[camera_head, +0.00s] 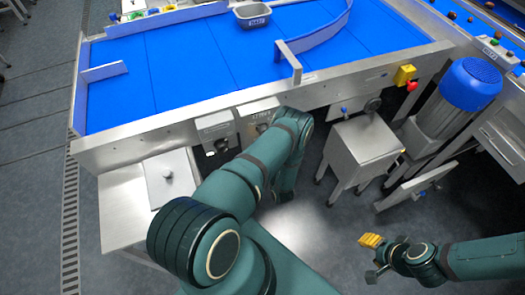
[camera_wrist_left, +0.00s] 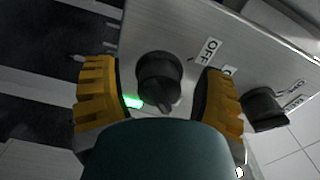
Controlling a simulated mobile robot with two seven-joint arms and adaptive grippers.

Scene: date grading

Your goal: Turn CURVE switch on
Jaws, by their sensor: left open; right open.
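In the left wrist view a black rotary knob (camera_wrist_left: 160,78) sits on a metal switch panel (camera_wrist_left: 185,40), with an OFF label (camera_wrist_left: 208,51) to its right. A second label is partly hidden by the right finger, so I cannot read which switch this is. My left gripper (camera_wrist_left: 157,88) is open, its yellow fingers on either side of the knob with gaps between. In the head view my left arm hides this gripper beside the switch boxes (camera_head: 258,112) on the table's front. My right gripper (camera_head: 376,257) is open and empty over the floor at lower right.
A green light (camera_wrist_left: 132,102) glows beside the left finger. A second black knob (camera_wrist_left: 265,106) is to the right. A blue sorting table (camera_head: 190,60) carries a grey bin (camera_head: 252,15). A steel box (camera_head: 362,150) on legs and a red stop button (camera_head: 411,86) are right of my left arm.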

